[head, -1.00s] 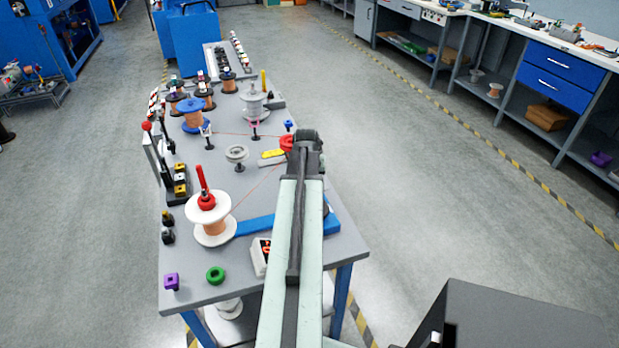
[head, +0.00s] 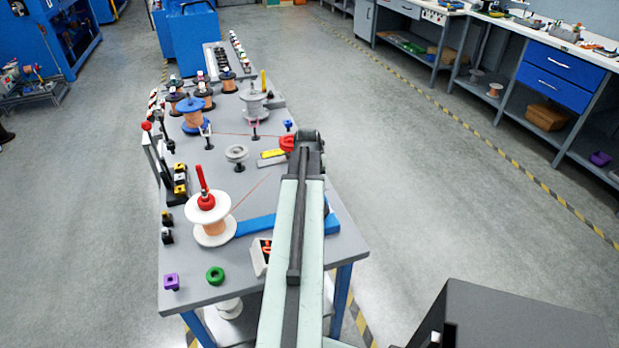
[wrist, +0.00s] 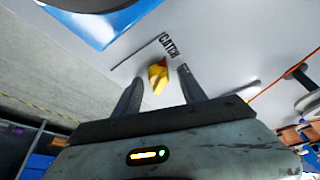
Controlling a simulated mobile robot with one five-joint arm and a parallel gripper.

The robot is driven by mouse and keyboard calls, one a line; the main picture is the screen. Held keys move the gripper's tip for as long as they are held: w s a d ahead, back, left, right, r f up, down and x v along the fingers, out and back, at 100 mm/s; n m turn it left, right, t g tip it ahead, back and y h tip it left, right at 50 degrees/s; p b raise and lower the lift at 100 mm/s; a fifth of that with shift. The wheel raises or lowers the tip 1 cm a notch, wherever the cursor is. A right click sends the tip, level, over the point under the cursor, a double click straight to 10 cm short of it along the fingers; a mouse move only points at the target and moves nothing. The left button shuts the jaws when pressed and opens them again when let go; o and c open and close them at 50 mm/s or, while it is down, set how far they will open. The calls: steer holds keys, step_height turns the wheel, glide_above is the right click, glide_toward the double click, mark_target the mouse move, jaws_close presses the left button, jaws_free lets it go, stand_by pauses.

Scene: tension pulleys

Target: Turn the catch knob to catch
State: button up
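The yellow catch knob (wrist: 158,77) shows in the wrist view, standing on a light plate beside a dark printed label (wrist: 174,46) that seems to read "CATCH", with a thin line next to it. My gripper (wrist: 157,82) is open, with one dark finger on each side of the knob and a gap on both sides. No contact with the knob shows. In the head view my gripper (head: 308,140) is over the right edge of the bench, and its own arm hides the knob there.
A red round part (head: 287,143) sits just left of my gripper. A yellow block (head: 271,158), a grey pulley (head: 236,153) and a white spool (head: 213,236) with a taut orange wire stand on the bench (head: 190,270).

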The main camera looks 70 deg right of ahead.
steer(key=w+p+v, duration=0.1)
steer(key=p+v, duration=0.6)
steer(key=shift+s+r, duration=0.4)
steer(key=shift+s, duration=0.15)
steer(key=shift+a+r, duration=0.1)
